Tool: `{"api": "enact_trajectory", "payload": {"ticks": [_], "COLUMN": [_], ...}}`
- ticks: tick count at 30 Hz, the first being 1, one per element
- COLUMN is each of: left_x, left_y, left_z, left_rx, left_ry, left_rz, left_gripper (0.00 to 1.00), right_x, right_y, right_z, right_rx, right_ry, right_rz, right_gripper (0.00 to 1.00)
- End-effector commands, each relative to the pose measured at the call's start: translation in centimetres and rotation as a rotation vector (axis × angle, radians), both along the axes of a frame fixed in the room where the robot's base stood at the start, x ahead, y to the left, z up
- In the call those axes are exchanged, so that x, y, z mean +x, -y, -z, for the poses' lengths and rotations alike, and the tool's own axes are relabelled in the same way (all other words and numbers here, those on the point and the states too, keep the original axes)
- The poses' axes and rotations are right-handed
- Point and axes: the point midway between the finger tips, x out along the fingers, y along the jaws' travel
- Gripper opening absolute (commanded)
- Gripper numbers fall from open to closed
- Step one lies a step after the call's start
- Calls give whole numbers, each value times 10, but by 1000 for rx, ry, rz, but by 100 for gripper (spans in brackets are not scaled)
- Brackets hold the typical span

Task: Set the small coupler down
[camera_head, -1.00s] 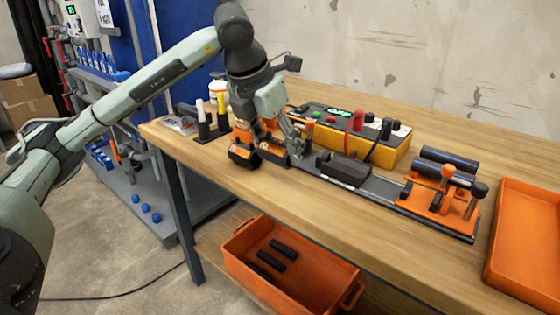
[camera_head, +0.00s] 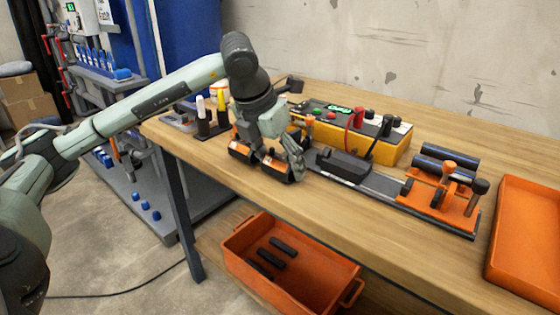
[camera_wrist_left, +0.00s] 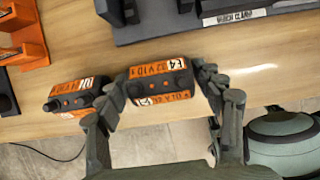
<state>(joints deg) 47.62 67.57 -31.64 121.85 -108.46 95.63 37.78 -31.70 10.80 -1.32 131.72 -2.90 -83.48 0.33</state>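My left gripper (camera_head: 277,163) points down over the front left of the workbench. It is shut on the small coupler (camera_head: 277,171), an orange and black block, gripped at its two ends. In the left wrist view this coupler (camera_wrist_left: 160,84) sits between the fingertips (camera_wrist_left: 160,85), its labels facing the camera. It is at or just above the wood; I cannot tell whether it touches. A second orange and black coupler (camera_head: 243,151) lies just to its left, and also shows in the left wrist view (camera_wrist_left: 78,98), close to the left finger. My right gripper is not in view.
A black rail (camera_head: 385,187) with a dark clamp block and an orange fixture (camera_head: 440,200) runs right of the gripper. Behind stands a yellow tester (camera_head: 385,152). Marker pens (camera_head: 222,105) stand behind left. An orange tray (camera_head: 525,240) lies at right. An orange bin (camera_head: 290,285) sits below.

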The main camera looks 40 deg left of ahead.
Motion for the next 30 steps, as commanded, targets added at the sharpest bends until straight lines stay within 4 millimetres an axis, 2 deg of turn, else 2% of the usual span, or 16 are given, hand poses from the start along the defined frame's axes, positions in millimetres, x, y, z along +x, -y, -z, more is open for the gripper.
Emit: {"api": "enact_trajectory", "payload": {"ticks": [9,14,21,25,30], "left_x": [-1,-12,-32,-40,-45], "left_y": [0,-2,-2,-3,-3], "left_z": [-7,-34,-83,-101,-112], "left_rx": [1,1,0,0,0], "left_ry": [2,5,4,3,0], "left_rz": [0,0,0,0,1], "left_gripper": [67,67,67,67,67], "right_x": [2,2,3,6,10], "right_y": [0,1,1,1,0], "right_z": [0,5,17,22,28], "right_rx": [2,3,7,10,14], "right_ry": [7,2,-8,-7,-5], "right_rz": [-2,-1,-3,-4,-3], "right_gripper": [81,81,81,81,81]}}
